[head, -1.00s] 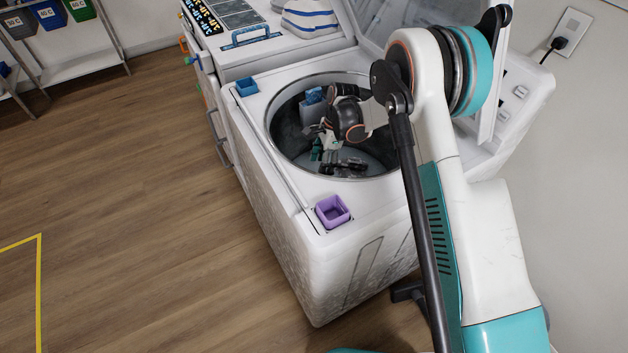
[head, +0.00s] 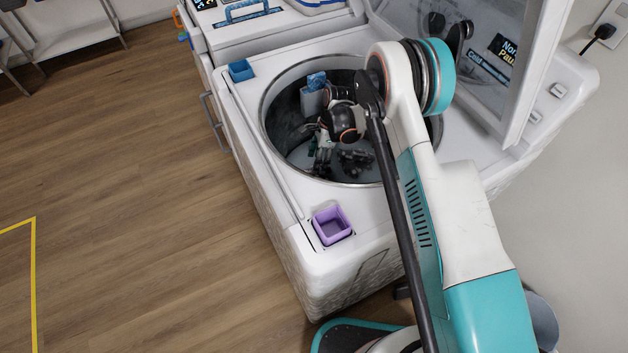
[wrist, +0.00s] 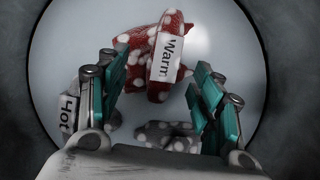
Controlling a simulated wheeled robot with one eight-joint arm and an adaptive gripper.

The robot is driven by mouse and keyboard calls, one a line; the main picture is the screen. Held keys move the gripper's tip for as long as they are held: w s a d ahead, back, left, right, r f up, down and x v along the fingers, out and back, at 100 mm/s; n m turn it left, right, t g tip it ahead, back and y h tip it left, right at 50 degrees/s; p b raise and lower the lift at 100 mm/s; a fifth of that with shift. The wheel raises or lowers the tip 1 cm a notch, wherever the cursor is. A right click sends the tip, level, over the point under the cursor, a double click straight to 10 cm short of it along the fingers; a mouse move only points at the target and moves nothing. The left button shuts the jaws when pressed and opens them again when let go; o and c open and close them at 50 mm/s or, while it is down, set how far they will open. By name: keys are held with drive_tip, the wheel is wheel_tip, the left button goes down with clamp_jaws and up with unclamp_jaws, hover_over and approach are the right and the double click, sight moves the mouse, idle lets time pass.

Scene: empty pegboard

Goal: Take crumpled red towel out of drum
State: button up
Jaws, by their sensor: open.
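The crumpled red towel (wrist: 152,55) has white dots and a white "Warm" label. It lies on the bottom of the drum, upper middle in the wrist view. The drum (head: 285,130) is the round metal tub of an open top-loading washer. My gripper (wrist: 160,78) is open, its teal-padded fingers spread on either side of the towel's lower part, with nothing held between them. In the head view my gripper (head: 338,160) is down inside the drum. The towel cannot be made out there. Depth between fingertips and towel is hard to judge.
A grey cloth labelled "Hot" (wrist: 70,112) lies by the left finger, and a grey dotted cloth (wrist: 168,136) lies below the towel. The drum's rim surrounds my arm. The raised lid (head: 480,60) stands right of it.

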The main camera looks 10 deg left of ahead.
drive_tip(key=b+x, duration=0.1)
drive_tip(key=x, duration=0.1)
drive_tip(key=b+x, duration=0.1)
drive_tip(key=x, duration=0.1)
drive_tip(key=b+x, duration=0.1)
drive_tip(key=x, duration=0.1)
drive_tip(key=shift+w, duration=0.35)
drive_tip(key=c, duration=1.4)
